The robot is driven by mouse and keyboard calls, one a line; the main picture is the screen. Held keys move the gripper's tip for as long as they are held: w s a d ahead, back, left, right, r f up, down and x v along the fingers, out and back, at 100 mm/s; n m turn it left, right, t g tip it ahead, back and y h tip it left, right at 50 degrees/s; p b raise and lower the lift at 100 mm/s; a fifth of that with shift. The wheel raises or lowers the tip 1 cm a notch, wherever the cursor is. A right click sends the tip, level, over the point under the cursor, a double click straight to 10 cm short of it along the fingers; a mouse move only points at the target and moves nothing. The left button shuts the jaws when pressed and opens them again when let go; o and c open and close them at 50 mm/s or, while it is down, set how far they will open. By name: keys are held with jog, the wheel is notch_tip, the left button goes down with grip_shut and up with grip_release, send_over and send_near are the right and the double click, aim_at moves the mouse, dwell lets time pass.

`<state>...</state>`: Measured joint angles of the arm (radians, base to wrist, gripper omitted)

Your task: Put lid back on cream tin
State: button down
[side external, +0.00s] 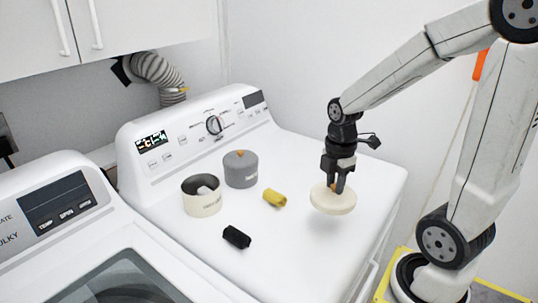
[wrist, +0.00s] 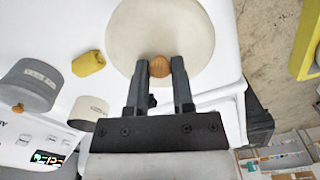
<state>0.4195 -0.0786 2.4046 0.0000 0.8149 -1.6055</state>
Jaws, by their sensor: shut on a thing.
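My gripper (side external: 337,186) is shut on the wooden knob of the round cream lid (side external: 333,202). It holds the lid roughly level, above the right part of the machine top and to the right of the tin. In the wrist view, the fingers (wrist: 159,72) pinch the knob and the lid (wrist: 160,30) spreads beyond them.
A grey lidded tin (side external: 240,170) stands behind and right of the cream tin. A yellow item (side external: 274,198) and a black item (side external: 237,237) lie on the machine top (side external: 300,245). The control panel (side external: 200,130) rises behind. The front right top is clear.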

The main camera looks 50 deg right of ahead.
jog(key=w+a+r+n, duration=0.1)
jog(key=w+r, duration=0.1)
jog(key=w, duration=0.7)
jog(key=w+a+r+n, duration=0.1)
jog(key=w+a+r, duration=0.1)
jog(key=w, duration=0.7)
jog(key=w+a+n, duration=0.2)
jog(key=w+a, duration=0.8)
jog(key=w, duration=0.4)
jog(key=shift+a, duration=0.2)
jog(key=shift+f, duration=0.15)
jog(key=shift+f, duration=2.95)
jog(key=shift+f, duration=0.2)
